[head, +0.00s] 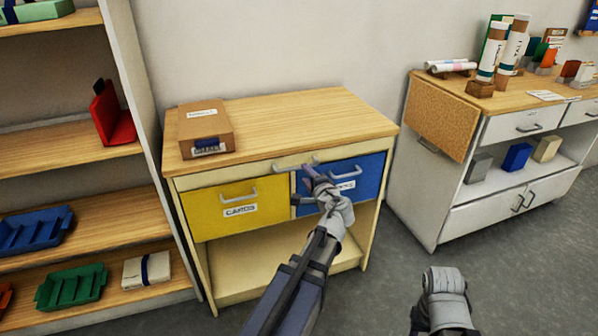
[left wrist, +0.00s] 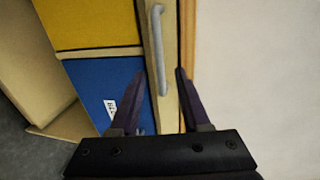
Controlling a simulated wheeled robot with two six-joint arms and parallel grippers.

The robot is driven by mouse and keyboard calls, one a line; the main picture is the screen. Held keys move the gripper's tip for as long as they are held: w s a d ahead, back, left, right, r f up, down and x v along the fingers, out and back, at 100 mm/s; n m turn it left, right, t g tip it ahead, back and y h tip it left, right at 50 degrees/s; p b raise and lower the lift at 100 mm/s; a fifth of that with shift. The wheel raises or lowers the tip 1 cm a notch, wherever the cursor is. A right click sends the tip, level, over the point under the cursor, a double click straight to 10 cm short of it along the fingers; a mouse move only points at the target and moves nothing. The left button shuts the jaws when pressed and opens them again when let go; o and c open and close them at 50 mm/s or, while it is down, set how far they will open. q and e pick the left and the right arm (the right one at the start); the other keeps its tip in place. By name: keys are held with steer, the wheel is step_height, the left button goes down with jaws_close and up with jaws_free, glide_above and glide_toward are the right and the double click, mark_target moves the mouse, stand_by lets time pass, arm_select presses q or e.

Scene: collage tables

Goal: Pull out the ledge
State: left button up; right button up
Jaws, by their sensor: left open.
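The ledge (head: 228,174) is a cream strip just under the wooden top of the small cabinet, above its drawers. It appears pushed in. Its grey bar handle (head: 290,165) sits at the middle of the strip. In the left wrist view the handle (left wrist: 157,40) runs down between the fingers, over the cream ledge front (left wrist: 173,112). My left gripper (head: 313,167) is open at the handle, with one finger on each side of the bar's near end. Finger contact cannot be told.
Below the ledge are a yellow drawer (head: 215,212) and a blue drawer (head: 368,178). A cardboard box (head: 207,122) lies on the cabinet top. Shelves (head: 75,145) stand left; a white cabinet (head: 420,190) stands right. Grey floor is clear in front.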

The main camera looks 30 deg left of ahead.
mark_target(300, 168)
arm_select(q)
steer(key=b+x, duration=0.1)
steer(key=x, duration=0.6)
steer(key=shift+a, duration=0.15)
steer(key=shift+c, duration=0.3)
jaws_close()
stand_by(1.0)
